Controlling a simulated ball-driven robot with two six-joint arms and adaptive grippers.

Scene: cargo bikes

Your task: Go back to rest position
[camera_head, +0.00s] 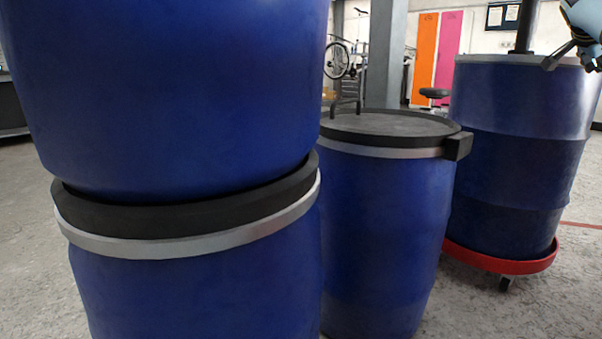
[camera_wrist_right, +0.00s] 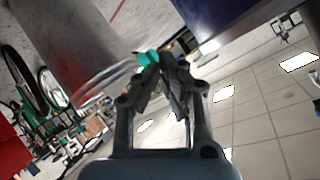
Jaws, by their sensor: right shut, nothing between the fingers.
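My right gripper (camera_head: 572,52) shows at the top right corner of the head view, partly cut off by the frame edge. It appears in front of the upper rim of the far right blue barrel; I cannot tell how close it is. In the right wrist view my right gripper (camera_wrist_right: 159,58) has its fingers together with nothing held between them. A small teal patch shows at the fingertips. The wrist view is tilted, with ceiling tiles and lamps at the right. My left gripper is not in view.
A large blue barrel (camera_head: 170,90) is stacked on another blue barrel (camera_head: 200,290) close at the left. A lidded blue barrel (camera_head: 380,230) stands in the middle. The right barrel (camera_head: 520,150) stands on a red wheeled dolly (camera_head: 500,262). Grey floor shows at the lower right.

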